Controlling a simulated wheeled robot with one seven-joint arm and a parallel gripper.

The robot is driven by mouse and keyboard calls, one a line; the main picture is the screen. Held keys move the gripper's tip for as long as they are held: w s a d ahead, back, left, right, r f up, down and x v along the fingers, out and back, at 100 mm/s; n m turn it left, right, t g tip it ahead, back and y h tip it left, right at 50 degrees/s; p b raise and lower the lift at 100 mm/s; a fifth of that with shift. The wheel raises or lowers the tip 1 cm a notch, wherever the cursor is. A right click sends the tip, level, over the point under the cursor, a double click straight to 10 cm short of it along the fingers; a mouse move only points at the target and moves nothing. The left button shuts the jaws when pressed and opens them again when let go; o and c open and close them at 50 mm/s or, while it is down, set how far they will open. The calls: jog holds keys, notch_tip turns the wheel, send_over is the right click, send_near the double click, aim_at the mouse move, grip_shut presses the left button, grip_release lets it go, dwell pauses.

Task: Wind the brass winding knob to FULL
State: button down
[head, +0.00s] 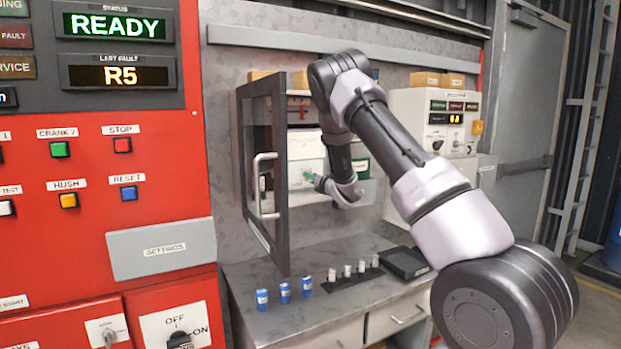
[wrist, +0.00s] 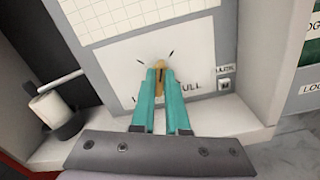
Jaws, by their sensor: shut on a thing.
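The brass winding knob (wrist: 159,66) shows in the wrist view on a white panel of a recorder-like box, with small black marks on either side above it. My gripper (wrist: 160,80) has its two teal fingers closed around the knob. The fingers cover most of the knob and part of the lettering below it; "ULL" shows at the right. In the head view my gripper (head: 318,181) reaches into the open cabinet against the white box (head: 308,150). The knob itself is too small to make out there.
The open dark cabinet door (head: 279,175) stands left of my arm. Blue cylinders (head: 285,292) and a row of white-topped pieces (head: 347,272) stand on the bench below. A white roll (wrist: 48,108) and a small switch (wrist: 225,84) flank the knob panel.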

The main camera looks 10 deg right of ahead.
jog(key=m, duration=0.7)
jog(key=shift+d, duration=0.1)
jog(key=m, duration=0.6)
jog(key=shift+f, duration=0.1)
jog(key=m, duration=0.4)
jog(key=shift+m, duration=2.4)
jog(key=c, duration=0.9)
grip_release()
